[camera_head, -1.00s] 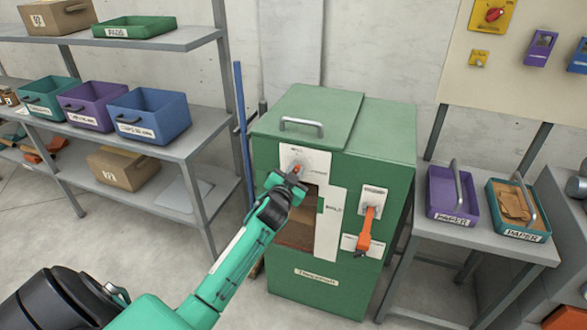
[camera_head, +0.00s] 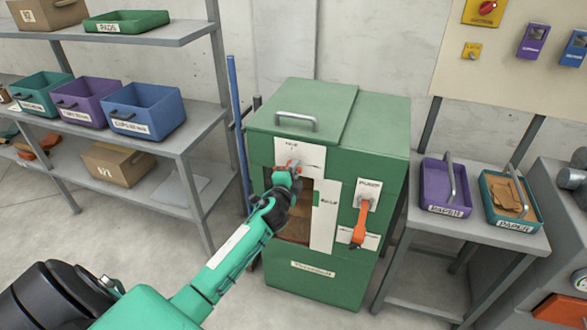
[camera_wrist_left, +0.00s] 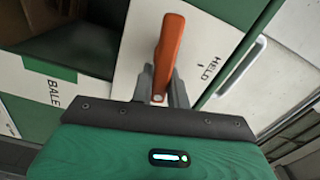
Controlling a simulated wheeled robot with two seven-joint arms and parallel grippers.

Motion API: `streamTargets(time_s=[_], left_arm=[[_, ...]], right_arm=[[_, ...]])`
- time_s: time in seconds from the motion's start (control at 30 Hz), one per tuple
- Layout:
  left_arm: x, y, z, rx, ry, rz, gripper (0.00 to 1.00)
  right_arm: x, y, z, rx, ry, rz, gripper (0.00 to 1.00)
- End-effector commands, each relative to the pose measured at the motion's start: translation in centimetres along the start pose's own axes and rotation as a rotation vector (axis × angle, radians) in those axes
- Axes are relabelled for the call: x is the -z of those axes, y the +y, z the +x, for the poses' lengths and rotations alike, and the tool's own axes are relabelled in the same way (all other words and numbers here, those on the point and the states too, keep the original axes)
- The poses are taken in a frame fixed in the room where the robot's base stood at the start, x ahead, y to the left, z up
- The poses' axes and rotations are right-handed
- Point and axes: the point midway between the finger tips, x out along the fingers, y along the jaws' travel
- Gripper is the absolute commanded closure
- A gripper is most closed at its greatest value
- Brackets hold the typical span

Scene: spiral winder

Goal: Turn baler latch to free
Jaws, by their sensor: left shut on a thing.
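The green baler (camera_head: 318,285) stands in the middle of the head view. Its orange latch handle (camera_wrist_left: 169,48) sits on a white plate (camera_wrist_left: 205,42) on the upper front, with the word HELD and a small mark beside it in the left wrist view. My left gripper (camera_head: 287,173) is at the latch, and its fingers (camera_wrist_left: 162,85) are shut around the orange handle. In the head view the gripper mostly hides the latch. My right gripper is not in view.
A second orange handle (camera_head: 360,225) hangs on the baler's right front. A shelf with bins (camera_head: 145,112) stands at left. A grey table (camera_head: 478,238) with purple (camera_head: 440,188) and teal (camera_head: 510,205) trays stands at right. A blue pole (camera_head: 238,130) stands beside the baler.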

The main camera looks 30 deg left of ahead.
Motion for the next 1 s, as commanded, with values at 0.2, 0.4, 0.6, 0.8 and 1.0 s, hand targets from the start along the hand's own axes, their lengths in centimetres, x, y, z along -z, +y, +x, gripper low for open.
streamTargets(time_s=[0.2, 0.4, 0.6, 0.8, 1.0], left_arm=[[0.0, 0.3, 0.0, -0.001, 0.001, 0.121, 1.00], [0.0, 0.5, 0.0, 0.000, 0.002, 0.184, 1.00], [0.0, 0.5, 0.0, -0.001, 0.002, 0.208, 1.00], [0.0, 0.6, 0.0, -0.001, 0.002, 0.210, 1.00], [0.0, 0.6, 0.0, -0.001, 0.001, 0.210, 0.76]], right_arm=[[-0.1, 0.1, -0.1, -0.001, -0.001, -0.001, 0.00], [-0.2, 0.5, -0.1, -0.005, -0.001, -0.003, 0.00], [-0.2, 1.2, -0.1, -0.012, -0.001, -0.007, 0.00], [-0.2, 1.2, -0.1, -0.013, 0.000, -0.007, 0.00], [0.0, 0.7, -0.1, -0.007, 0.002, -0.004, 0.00]])
